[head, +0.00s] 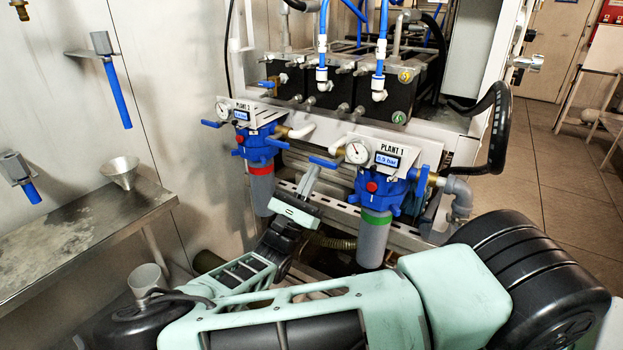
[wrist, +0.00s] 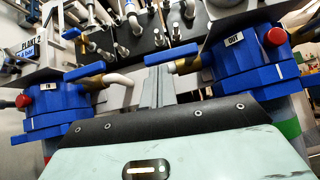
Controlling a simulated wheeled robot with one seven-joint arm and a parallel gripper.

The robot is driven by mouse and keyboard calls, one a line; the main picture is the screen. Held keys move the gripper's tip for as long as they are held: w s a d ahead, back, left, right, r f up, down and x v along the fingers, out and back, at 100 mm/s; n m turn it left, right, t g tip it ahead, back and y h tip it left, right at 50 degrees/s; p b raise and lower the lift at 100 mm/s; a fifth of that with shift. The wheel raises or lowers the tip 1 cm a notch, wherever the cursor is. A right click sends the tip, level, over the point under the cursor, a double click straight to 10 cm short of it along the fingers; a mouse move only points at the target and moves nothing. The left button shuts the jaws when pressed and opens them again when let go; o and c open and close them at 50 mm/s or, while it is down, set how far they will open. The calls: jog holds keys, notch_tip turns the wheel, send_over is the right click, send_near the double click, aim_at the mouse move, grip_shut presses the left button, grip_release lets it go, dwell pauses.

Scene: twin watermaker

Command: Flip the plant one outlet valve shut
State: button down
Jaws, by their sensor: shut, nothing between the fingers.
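The plant one filter head (head: 381,187) is blue with a red button, above a grey bowl with a green ring. Its outlet valve has a blue lever (head: 325,163) sticking out to the left, roughly level. In the wrist view that lever (wrist: 172,54) lies beside the "OUT" tag (wrist: 235,39), ahead of a brass fitting. My gripper (head: 312,176) is shut and empty, with its fingertips just below the lever's free end. In the wrist view the fingertips (wrist: 157,72) reach up to the lever. I cannot tell whether they touch it.
The plant two filter head (head: 257,142) stands to the left, with its blue inlet lever (wrist: 84,72) close to the left of my fingers. Pipes and a black filter bank (head: 340,95) are behind. A steel bench (head: 75,235) stands at left.

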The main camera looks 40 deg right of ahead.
aim_at(312, 159)
jog(key=shift+r+m+g, duration=0.1)
jog(key=shift+m+g, duration=0.4)
jog(key=shift+g, duration=0.2)
jog(key=r+m+g, duration=0.1)
jog(key=m+g, duration=0.2)
jog(key=m, duration=0.1)
jog(key=r+m+g+y, duration=0.1)
jog(key=m+g, duration=0.3)
jog(key=w+m+g+b, duration=0.1)
jog(key=m+g, duration=0.2)
jog(key=m, duration=0.1)
jog(key=shift+a+r+g+y, duration=0.15)
jog(key=shift+r+g+y, duration=0.15)
jog(key=shift+r+g, duration=0.1)
jog(key=r+m+g+y, duration=0.1)
jog(key=m+y, duration=0.1)
jog(key=m, duration=0.1)
jog(key=r+m+g+y+p, duration=0.1)
jog(key=m+y, duration=0.1)
jog(key=m, duration=0.1)
jog(key=s+r+m+g+y, duration=0.1)
jog(key=m+y, duration=0.1)
jog(key=m, duration=0.1)
jog(key=shift+d+r+m, duration=0.2)
jog(key=shift+r+m, duration=0.1)
jog(key=shift+w, duration=0.1)
